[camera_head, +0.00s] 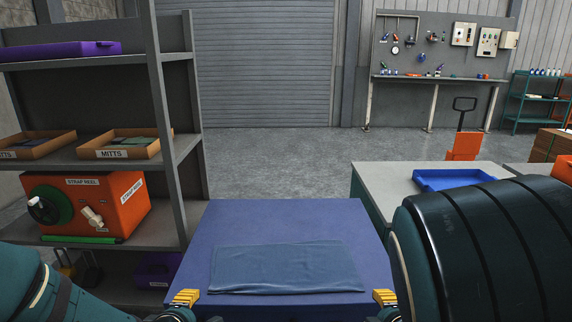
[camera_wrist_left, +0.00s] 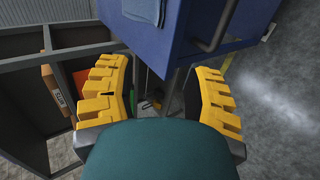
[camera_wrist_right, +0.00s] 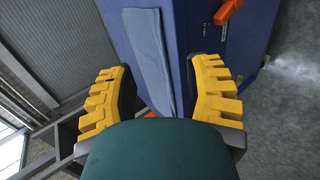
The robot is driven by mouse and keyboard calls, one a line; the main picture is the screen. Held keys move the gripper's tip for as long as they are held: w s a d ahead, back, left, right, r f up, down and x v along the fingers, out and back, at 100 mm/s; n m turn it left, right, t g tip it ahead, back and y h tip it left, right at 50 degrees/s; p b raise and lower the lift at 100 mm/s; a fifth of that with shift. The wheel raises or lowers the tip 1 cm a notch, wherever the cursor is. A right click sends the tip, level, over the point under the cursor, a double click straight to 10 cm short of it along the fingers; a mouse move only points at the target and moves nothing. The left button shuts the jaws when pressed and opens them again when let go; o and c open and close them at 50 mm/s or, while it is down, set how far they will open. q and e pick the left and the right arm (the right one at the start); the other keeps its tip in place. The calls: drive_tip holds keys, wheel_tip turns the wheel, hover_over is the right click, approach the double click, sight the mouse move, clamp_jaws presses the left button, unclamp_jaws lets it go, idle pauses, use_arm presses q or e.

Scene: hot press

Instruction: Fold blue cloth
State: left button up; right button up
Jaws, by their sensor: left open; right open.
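The blue cloth (camera_head: 285,268) lies flat as a wide rectangle on the blue work surface (camera_head: 290,218), near its front edge. It also shows at the top of the left wrist view (camera_wrist_left: 146,10) and as a long strip in the right wrist view (camera_wrist_right: 148,50). My left gripper (camera_head: 185,298) is at the front left corner of the surface, left of the cloth, open and empty. My right gripper (camera_head: 385,297) is at the front right corner, right of the cloth, open and empty. Neither gripper touches the cloth.
A grey shelf (camera_head: 155,100) with trays and an orange strap reel (camera_head: 95,205) stands at the left. A grey table (camera_head: 390,183) with a blue tray (camera_head: 450,181) stands at the right. An orange handle (camera_wrist_right: 226,12) is on the blue unit's side.

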drive_tip(key=s+a+f+m+g, duration=0.1)
drive_tip(key=s+f+m+g, duration=0.2)
drive_tip(key=f+m, duration=0.35)
drive_tip(key=s+a+f+m+g, duration=0.1)
drive_tip(key=s+f+m+g, duration=0.2)
drive_tip(key=f, duration=0.7)
use_arm(q)
drive_tip(key=s+d+f+m+g+h, duration=0.1)
drive_tip(key=s+d+f+m+g, duration=0.2)
drive_tip(key=f, duration=0.4)
drive_tip(key=s+d+f+m+g+h, duration=0.1)
drive_tip(key=s+d+f+m+g, duration=0.2)
drive_tip(key=s+f+m, duration=0.3)
drive_tip(key=s+d+f+m+g+h, duration=0.1)
drive_tip(key=s+d+f+m+g, duration=0.2)
drive_tip(key=f+m, duration=0.4)
wheel_tip(320, 180, down, 3)
drive_tip(key=shift+s+d+r+h, duration=0.2)
drive_tip(key=shift+s+d+h, duration=0.2)
drive_tip(key=shift+s+d, duration=0.6)
use_arm(e)
drive_tip(key=s+a+f+m+g+y, duration=0.3)
drive_tip(key=s+a+f+m, duration=0.3)
drive_tip(key=s+a+m, duration=0.2)
drive_tip(key=shift+a+m+y, duration=0.4)
drive_tip(key=shift+m+y, duration=0.1)
drive_tip(key=shift+m, duration=0.55)
